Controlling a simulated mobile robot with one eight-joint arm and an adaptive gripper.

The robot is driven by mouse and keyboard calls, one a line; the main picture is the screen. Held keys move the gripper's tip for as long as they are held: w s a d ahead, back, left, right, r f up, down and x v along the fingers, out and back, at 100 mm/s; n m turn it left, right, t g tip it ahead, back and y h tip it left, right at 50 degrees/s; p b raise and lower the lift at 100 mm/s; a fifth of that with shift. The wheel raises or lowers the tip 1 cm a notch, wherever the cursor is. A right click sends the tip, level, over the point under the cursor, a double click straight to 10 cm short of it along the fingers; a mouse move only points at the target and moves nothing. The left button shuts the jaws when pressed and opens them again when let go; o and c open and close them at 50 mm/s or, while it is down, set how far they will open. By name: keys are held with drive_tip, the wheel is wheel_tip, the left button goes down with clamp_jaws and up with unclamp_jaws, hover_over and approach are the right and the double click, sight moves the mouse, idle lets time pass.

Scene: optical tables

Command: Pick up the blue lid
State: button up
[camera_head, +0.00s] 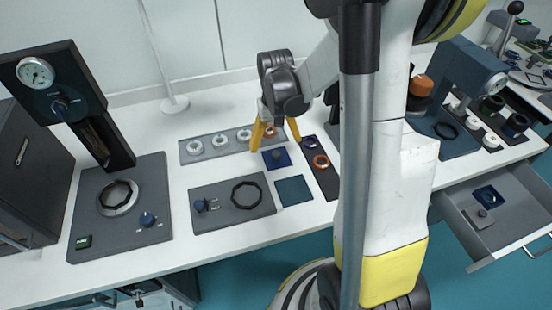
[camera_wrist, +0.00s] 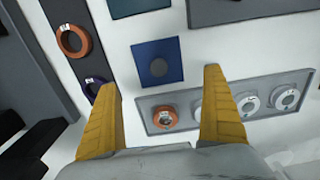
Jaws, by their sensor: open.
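The blue lid (camera_head: 283,161) is a flat dark blue square with a round dark knob, lying on the white table. In the wrist view the blue lid (camera_wrist: 145,47) lies just beyond the fingertips, roughly centred between them. My gripper (camera_head: 276,146) has two yellow fingers spread apart, above and slightly behind the lid in the head view. In the wrist view my gripper (camera_wrist: 160,82) is open with nothing between the fingers. I cannot tell the exact height above the lid.
A grey tray (camera_head: 190,155) with several rings is behind the lid. A teal square plate (camera_head: 294,190) lies in front, and a dark strip (camera_head: 326,178) with rings is close on the right. An open drawer (camera_head: 462,212) at right holds a blue square piece (camera_head: 480,193).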

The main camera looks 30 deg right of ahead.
sight(276, 153)
drive_tip(key=f+b, duration=0.1)
drive_tip(key=f, duration=0.2)
drive_tip(key=f+b, duration=0.1)
drive_tip(key=f, duration=0.1)
drive_tip(key=shift+s+a+b, duration=0.1)
drive_tip(key=shift+s+b, duration=0.2)
drive_tip(key=shift+r, duration=0.1)
drive_tip(key=shift+c, duration=0.7)
drive_tip(key=shift+s, duration=0.1)
clamp_jaws()
